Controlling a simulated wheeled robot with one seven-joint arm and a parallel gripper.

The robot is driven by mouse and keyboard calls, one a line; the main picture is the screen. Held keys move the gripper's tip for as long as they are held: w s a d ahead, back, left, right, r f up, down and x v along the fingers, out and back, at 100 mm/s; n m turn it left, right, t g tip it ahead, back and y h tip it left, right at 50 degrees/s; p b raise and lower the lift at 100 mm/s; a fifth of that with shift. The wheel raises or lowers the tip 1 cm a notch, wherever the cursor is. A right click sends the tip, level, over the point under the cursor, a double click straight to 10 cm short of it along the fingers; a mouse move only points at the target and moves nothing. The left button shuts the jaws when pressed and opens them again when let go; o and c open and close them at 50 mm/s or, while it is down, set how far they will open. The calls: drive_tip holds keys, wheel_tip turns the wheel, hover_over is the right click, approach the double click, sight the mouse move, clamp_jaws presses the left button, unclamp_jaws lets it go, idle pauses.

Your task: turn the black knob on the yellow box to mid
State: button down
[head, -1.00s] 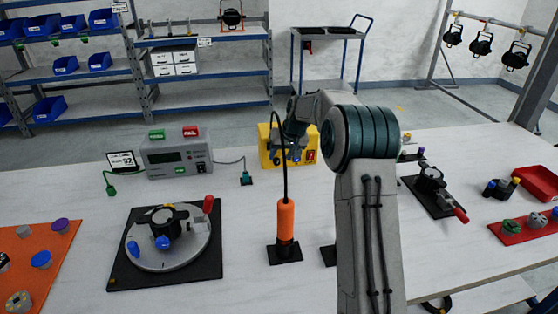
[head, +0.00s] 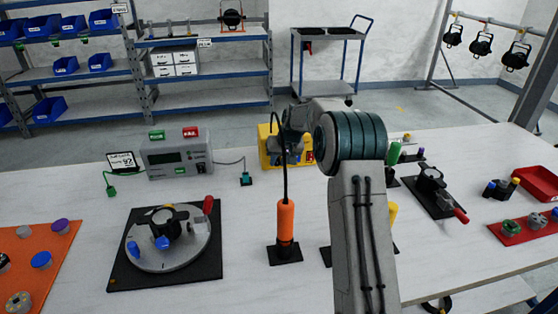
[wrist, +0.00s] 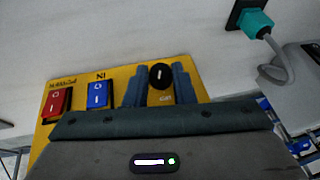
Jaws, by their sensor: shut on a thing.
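The yellow box (head: 264,146) stands at the far side of the table in the head view, partly hidden by my arm. In the wrist view the yellow box (wrist: 125,75) shows a red switch (wrist: 56,104), a blue switch (wrist: 97,96) and the black knob (wrist: 160,72). The knob is round with a white mark that runs nearly upright in the picture. My gripper (wrist: 158,84) has one finger on each side of the knob and is shut on it. The head view hides the knob.
An orange-handled tool (head: 286,222) with a black cable stands in front of the box. A grey meter box (head: 175,155) is at left, with a teal plug (head: 246,179) between. Bare table lies between these.

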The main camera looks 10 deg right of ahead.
drive_tip(key=shift+a+h+p, duration=0.35)
drive_tip(key=shift+h, duration=0.55)
drive_tip(key=shift+n+h, duration=0.4)
drive_tip(key=shift+h, duration=0.7)
drive_tip(key=c, duration=1.2)
unclamp_jaws()
drive_tip(key=shift+c, duration=0.2)
drive_tip(key=v, duration=1.3)
drive_tip(key=shift+s+a+r, duration=0.15)
drive_tip(key=shift+s+r, duration=0.05)
drive_tip(key=shift+r, duration=0.15)
